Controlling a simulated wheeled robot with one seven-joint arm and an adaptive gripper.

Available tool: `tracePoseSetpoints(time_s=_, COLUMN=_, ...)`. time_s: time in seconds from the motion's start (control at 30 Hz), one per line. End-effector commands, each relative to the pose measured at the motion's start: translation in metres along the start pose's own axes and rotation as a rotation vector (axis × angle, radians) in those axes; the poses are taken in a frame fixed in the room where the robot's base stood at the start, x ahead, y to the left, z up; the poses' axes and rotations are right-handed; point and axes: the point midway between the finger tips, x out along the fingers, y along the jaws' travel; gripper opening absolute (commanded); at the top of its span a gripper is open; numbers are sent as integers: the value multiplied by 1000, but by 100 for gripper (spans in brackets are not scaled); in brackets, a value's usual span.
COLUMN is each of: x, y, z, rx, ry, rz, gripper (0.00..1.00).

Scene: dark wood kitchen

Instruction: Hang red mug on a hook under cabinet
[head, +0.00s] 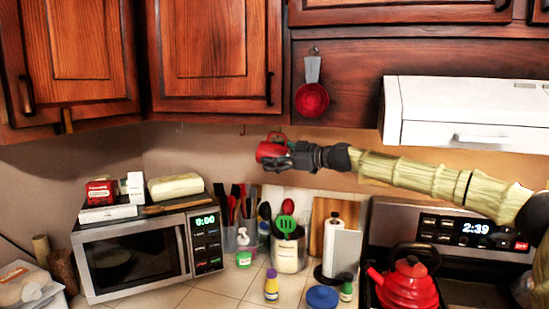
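The red mug (266,151) is at the end of my arm, in the air just below the right part of the wall cabinet. A red loop, which looks like its handle, shows at its top right. My gripper (277,160) is dark and comes from the right; it appears shut on the mug, though its fingers are small and partly overlap it. A small dark hook (243,131) hangs under the cabinet, left of and above the mug. Another thin hook (182,127) is farther left. I cannot tell if the mug touches any hook.
Below stand a microwave (132,256) with boxes on top, a utensil crock (289,252), a paper towel holder (340,252) and small bottles. A white range hood (462,115) and red kettle (408,286) are right.

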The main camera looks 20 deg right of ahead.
Motion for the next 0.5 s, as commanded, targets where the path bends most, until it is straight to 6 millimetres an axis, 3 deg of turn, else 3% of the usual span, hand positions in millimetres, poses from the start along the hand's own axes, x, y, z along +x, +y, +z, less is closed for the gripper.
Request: tracePoseSetpoints(time_s=0.5, x=-4, y=0, z=1, rx=1, ry=-1, rz=0, gripper=91)
